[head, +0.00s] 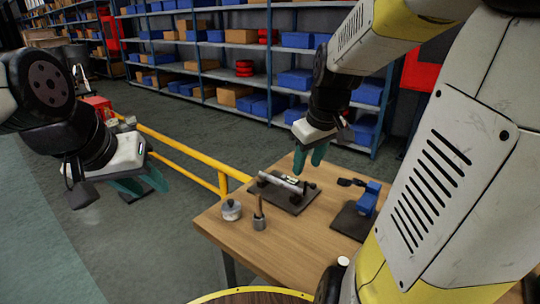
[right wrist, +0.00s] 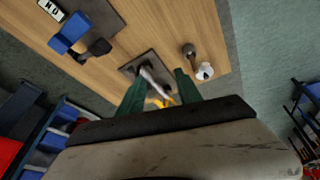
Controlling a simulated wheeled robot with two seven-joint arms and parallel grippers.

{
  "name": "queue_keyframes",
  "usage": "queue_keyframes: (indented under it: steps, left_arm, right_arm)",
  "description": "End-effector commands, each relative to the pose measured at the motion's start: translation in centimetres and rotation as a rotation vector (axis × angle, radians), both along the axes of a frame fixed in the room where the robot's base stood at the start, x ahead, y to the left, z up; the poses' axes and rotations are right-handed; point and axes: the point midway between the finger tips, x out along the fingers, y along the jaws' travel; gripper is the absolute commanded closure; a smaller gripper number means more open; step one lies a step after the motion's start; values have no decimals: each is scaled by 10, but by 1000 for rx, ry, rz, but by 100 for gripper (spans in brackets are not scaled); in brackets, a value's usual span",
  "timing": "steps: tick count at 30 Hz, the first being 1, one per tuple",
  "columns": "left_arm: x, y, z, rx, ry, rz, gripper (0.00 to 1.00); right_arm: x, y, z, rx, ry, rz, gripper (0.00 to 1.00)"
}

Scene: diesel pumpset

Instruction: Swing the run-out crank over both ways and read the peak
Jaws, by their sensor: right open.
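A dark plate (head: 293,205) on the wooden table carries a fixture with a pale grey bar (head: 276,182) lying across it, which I take to be the run-out crank rig. The bar (right wrist: 150,75) shows between my right fingers in the right wrist view, with a yellow-orange piece (right wrist: 160,101) near it. A dial face cannot be read. My right gripper (head: 308,168) is open above the fixture's far side, seemingly apart from it. My left gripper (head: 150,189) hangs left of the table, its teal fingers apart and empty.
On the table stand a round grey pot (head: 231,211), a wooden-handled tool (head: 259,212) and a blue block (head: 368,198) with a black part on a second dark plate. A yellow rail (head: 180,149) runs behind the table. Shelves of bins stand beyond.

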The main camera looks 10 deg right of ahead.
Motion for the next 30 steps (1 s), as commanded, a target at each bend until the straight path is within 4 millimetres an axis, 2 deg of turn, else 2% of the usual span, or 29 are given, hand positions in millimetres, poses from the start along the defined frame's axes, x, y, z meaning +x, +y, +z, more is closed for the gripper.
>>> queue_keyframes:
  steps: [1, 6, 10, 15, 22, 30]
  left_arm:
    - [0, 0, 0, 0, 0, 0, 64]
    - [0, 0, 0, 0, 0, 0, 64]
    - [0, 0, 0, 0, 0, 0, 64]
    - [0, 0, 0, 0, 0, 0, 64]
    - [0, 0, 0, 0, 0, 0, 64]
    - [0, 0, 0, 0, 0, 0, 64]
  right_arm:
    - [12, -11, -11, 1, 26, 26, 59]
    - [44, -40, -41, 23, 61, 157, 59]
    - [63, -63, -60, 60, 51, 241, 59]
    - [79, -86, -72, 95, 15, 311, 59]
    - [86, -94, -83, 111, -7, 343, 59]
    - [98, -82, -121, 112, -6, 347, 59]
